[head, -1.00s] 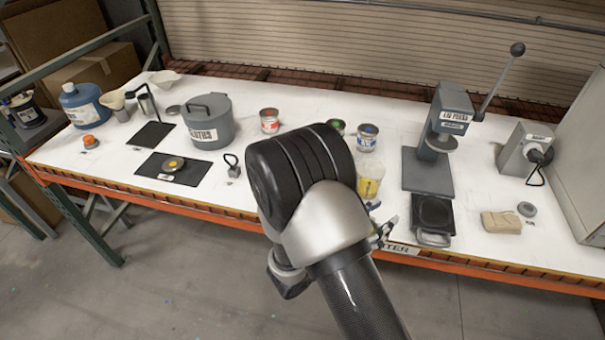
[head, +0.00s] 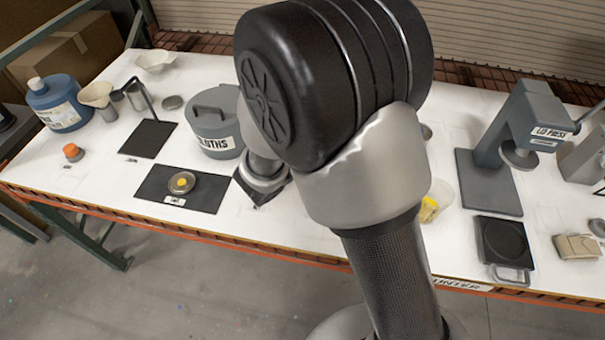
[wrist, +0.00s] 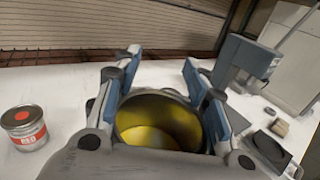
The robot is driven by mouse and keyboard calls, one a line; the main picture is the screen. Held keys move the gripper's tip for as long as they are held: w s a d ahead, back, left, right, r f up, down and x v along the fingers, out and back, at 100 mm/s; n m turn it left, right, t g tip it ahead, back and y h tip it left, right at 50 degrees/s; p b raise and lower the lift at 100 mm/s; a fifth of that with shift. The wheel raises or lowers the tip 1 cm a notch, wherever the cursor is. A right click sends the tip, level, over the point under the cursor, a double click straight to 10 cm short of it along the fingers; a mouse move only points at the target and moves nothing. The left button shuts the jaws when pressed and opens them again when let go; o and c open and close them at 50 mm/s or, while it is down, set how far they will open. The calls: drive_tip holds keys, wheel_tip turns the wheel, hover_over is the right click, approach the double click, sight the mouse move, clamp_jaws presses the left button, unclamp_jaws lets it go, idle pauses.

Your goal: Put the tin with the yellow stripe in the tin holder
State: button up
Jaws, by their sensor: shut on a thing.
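My gripper (wrist: 160,68) is shut on an open-topped grey tin (wrist: 158,125) with yellow inside, seen in the wrist view. The outer side of this tin is covered by the fingers, so no stripe shows. In the head view my arm hides the gripper's fingers and the tin. A black plate with a round recess and a front handle (head: 504,241) lies before the lid press; it may be the tin holder, and its recess looks empty.
A red-marked tin (wrist: 25,127) stands left of my gripper. The lid press (head: 522,130) stands at the right. A clear cup with yellow (head: 436,200) is beside my arm. A grey pot (head: 214,135) and a black mat (head: 150,178) bearing a yellow-dotted lid (head: 181,182) are left.

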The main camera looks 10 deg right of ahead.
drive_tip(key=f+b, duration=0.2)
drive_tip(key=f, duration=0.4)
drive_tip(key=f+b, duration=0.2)
drive_tip(key=f, duration=0.4)
drive_tip(key=w+f+b, duration=0.1)
drive_tip(key=f+b, duration=0.2)
drive_tip(key=f, duration=0.4)
drive_tip(key=shift+a+f, duration=0.1)
drive_tip(key=shift+a, duration=0.15)
drive_tip(key=shift+f, duration=0.15)
drive_tip(key=o, duration=1.6)
